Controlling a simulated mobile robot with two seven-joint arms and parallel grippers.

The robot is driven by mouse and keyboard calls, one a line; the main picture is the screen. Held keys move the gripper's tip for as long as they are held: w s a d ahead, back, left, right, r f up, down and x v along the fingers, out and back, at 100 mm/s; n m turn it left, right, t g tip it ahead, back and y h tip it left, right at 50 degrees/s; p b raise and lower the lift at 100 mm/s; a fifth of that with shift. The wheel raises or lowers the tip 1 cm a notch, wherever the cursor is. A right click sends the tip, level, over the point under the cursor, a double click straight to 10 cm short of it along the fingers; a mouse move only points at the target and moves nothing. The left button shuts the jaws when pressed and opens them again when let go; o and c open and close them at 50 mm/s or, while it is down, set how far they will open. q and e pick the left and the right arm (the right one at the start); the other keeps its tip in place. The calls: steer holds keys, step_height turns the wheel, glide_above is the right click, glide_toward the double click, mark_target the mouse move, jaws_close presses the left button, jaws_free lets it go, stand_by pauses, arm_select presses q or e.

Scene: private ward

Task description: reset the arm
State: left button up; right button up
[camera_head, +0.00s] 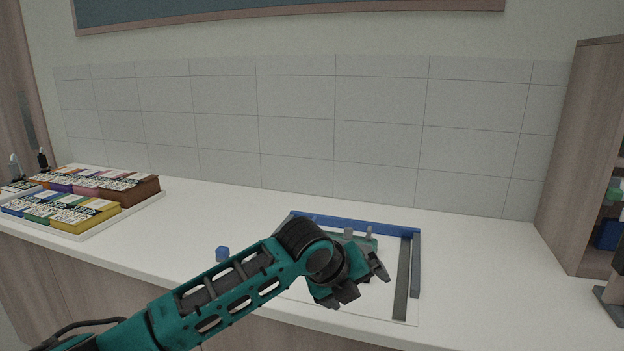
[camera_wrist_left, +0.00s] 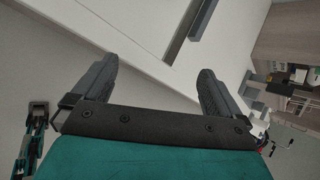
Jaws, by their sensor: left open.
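My left arm reaches in from the left over the white counter (camera_head: 215,205). Its gripper (camera_head: 364,284) is open, with nothing between the fingers, in front of and over a frame of bars. In the left wrist view the two dark fingers (camera_wrist_left: 158,78) stand wide apart with the counter edge and floor behind them. A small teal and black part (camera_wrist_left: 36,130) at the left of that view looks like part of my other arm; its jaw state is unclear.
The frame has a blue bar (camera_head: 355,223) at the back and grey bars (camera_head: 416,265) on the right. Boxes (camera_head: 85,215) fill a tray at left. A wooden cabinet (camera_head: 575,160) stands at right. The back middle counter is clear.

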arm_select(q)
steer(key=s+a+f+n+t+h, duration=0.1)
steer(key=s+a+f+n, duration=0.2)
steer(key=s+f+n, duration=0.35)
steer(key=s+a+f+n+t+h, duration=0.1)
steer(key=s+a+f+n+t, duration=0.15)
steer(key=f+n, duration=0.7)
steer(key=s+a+f+n+y, duration=0.2)
steer(key=s+a+f+n, duration=0.2)
steer(key=s+a+n, duration=0.3)
steer(key=s+a+f+n+t+y, duration=0.1)
steer(key=s+a+f+n+y, duration=0.2)
steer(key=s+a+n, duration=0.5)
steer(key=s+a+f, duration=0.1)
steer(key=a, duration=0.4)
steer(key=shift+s+y, duration=0.3)
steer(key=shift+t, duration=0.25)
